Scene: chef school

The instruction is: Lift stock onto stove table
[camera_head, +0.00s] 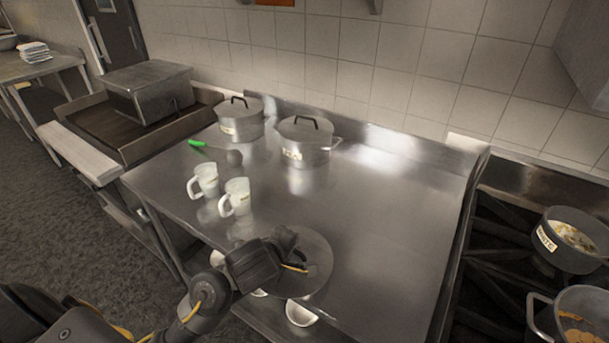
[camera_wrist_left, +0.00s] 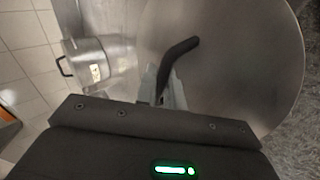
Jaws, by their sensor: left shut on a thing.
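My left gripper (camera_head: 288,250) is shut on the black handle (camera_wrist_left: 180,62) of a large round metal lid (camera_head: 318,258). The lid fills much of the left wrist view (camera_wrist_left: 235,75) and sits at the front part of the steel table (camera_head: 390,215) in the head view. I cannot tell whether a pot is under it. Two lidded, labelled steel pots stand at the table's back: one on the left (camera_head: 240,128) and one nearer the middle (camera_head: 303,153). Their labels are too small to read, so I cannot tell which holds stock. My right gripper is not in view.
Two white mugs (camera_head: 204,180) (camera_head: 237,194) and a green-handled utensil (camera_head: 208,147) are on the table's left. White crockery (camera_head: 301,314) shows low at the front. At the right, the stove (camera_head: 490,235) holds two open pots (camera_head: 568,240) (camera_head: 580,315) with food. The table's right part is clear.

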